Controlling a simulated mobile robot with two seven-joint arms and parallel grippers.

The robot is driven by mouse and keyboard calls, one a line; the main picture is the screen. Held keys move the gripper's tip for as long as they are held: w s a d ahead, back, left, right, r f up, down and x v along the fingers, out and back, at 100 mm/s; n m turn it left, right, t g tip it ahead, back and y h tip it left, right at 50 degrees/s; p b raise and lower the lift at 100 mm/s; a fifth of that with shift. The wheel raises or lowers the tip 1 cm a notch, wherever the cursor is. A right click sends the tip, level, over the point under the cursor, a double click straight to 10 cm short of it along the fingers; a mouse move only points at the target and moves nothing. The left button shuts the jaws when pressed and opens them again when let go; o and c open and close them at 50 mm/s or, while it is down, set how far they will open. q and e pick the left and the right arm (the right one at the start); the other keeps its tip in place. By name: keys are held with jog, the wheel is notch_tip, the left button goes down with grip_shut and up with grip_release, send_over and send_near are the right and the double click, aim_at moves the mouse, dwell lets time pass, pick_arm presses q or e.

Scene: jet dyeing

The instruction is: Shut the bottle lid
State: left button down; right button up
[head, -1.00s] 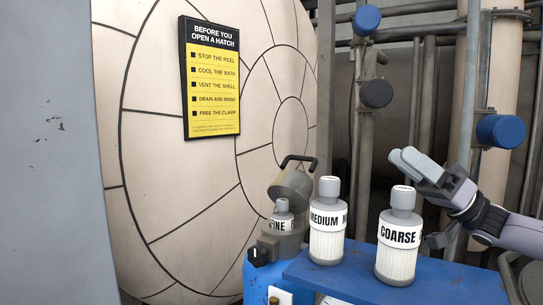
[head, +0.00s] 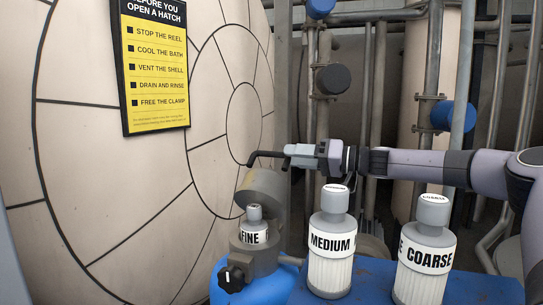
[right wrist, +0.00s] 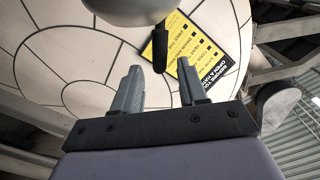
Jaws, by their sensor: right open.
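The grey lid (head: 265,187) stands tilted open at the back of the blue vessel (head: 228,288). It has a bent black handle (head: 262,155) on top. A cartridge labelled FINE (head: 254,232) stands upright in the vessel's mouth. My right gripper (head: 290,153) is open and level at the handle's right end. In the right wrist view its two fingers (right wrist: 158,68) are apart, with the black handle (right wrist: 160,48) lined up between them and the lid (right wrist: 125,8) above. I cannot tell whether they touch the handle. My left gripper is out of view.
Cartridges labelled MEDIUM (head: 331,245) and COARSE (head: 425,255) stand on a blue surface (head: 375,285) to the right, below my right arm. A black knob (head: 231,279) is on the vessel's front. A large round hatch with a yellow sign (head: 156,68) and pipes are behind.

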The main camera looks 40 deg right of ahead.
aim_at(274, 155)
jog(key=shift+x, duration=3.05)
grip_shut()
